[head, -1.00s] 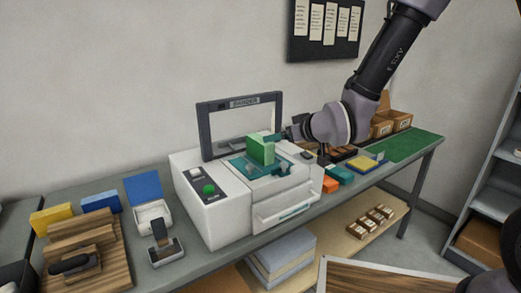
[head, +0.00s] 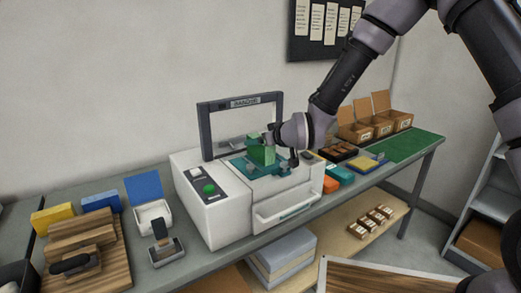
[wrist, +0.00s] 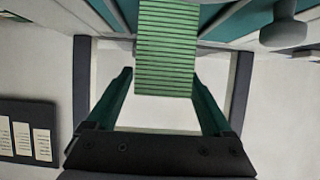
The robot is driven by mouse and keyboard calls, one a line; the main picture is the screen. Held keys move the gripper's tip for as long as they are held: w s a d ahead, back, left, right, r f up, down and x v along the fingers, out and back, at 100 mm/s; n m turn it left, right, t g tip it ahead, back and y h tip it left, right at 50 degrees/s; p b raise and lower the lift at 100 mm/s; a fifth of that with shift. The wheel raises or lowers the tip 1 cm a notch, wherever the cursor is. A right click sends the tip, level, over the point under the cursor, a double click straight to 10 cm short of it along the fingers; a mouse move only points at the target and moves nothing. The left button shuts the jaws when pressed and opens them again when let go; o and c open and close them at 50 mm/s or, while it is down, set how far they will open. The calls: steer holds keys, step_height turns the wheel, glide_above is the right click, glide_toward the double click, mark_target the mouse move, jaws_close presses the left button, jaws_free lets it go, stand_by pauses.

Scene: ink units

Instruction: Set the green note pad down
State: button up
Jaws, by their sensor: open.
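The green note pad (head: 262,153) stands upright on the teal bed (head: 241,165) of the white banding machine (head: 232,217). My gripper (head: 275,141) is at the pad's right side in the head view, with part of the pad's edge hidden by it. In the wrist view the pad's ribbed green face (wrist: 167,45) lies between and beyond the tips of my open gripper (wrist: 162,74). The fingers are spread, one on each side of the pad. I cannot tell whether either finger touches it.
The machine's dark arch frame (head: 280,118) rises behind the pad. A green button (head: 209,189) is on its left panel. Orange (head: 331,185) and teal (head: 340,173) blocks lie right of the machine.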

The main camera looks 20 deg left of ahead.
jaws_close()
steer(key=shift+r, duration=0.15)
